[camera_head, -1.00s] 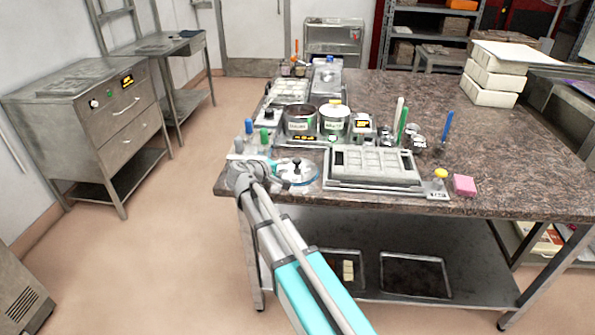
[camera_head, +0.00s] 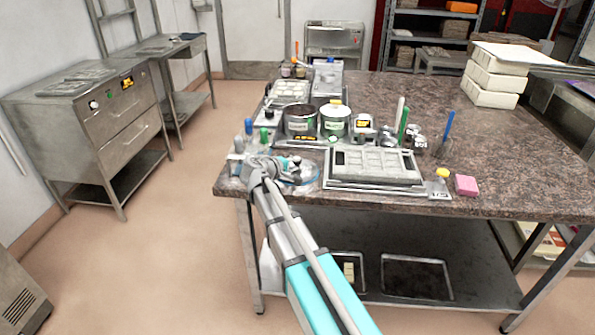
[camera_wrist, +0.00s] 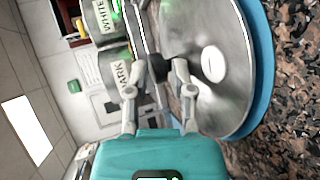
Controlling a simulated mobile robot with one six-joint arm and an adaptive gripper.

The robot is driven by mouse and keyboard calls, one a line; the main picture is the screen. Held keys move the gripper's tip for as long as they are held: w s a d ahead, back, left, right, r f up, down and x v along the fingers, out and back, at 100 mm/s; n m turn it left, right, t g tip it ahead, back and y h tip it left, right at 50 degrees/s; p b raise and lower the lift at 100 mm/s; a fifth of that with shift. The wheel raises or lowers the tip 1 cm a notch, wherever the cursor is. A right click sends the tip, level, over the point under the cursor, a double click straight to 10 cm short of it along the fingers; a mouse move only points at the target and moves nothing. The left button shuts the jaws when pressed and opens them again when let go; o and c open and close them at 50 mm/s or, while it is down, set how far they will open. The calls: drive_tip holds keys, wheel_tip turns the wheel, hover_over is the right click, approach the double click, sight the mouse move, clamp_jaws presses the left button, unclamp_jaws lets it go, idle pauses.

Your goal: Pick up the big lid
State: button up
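The big lid is a round silver disc (camera_wrist: 228,95) with a white oval mark, lying over a blue round edge (camera_wrist: 265,70) in the wrist view. In the head view, the lid (camera_head: 308,172) is at the table's front left, partly hidden by my arm. A black knob (camera_wrist: 157,68) shows between my fingertips in the wrist view. My gripper (camera_wrist: 156,75) has its two fingers spread, one on each side of the knob. I cannot tell whether either finger touches it. My gripper also shows at the lid's left in the head view (camera_head: 275,168).
Two labelled pots, dark (camera_head: 299,122) and white (camera_head: 335,121), stand behind the lid. A grey mould tray (camera_head: 375,168) lies to its right. Small blue (camera_head: 248,127) and green (camera_head: 264,136) topped items stand close behind my gripper. The table's right middle is clear.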

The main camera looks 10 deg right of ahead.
drive_tip(key=shift+c, duration=0.2)
clamp_jaws()
drive_tip(key=shift+r, duration=0.1)
idle(0.4)
drive_tip(key=shift+r+p, duration=0.95)
drive_tip(key=shift+p, duration=0.1)
drive_tip(key=s+a+r+p, duration=0.1)
drive_tip(key=s+r+p, duration=1)
drive_tip(key=s, duration=0.3)
drive_tip(key=shift+a, duration=0.35)
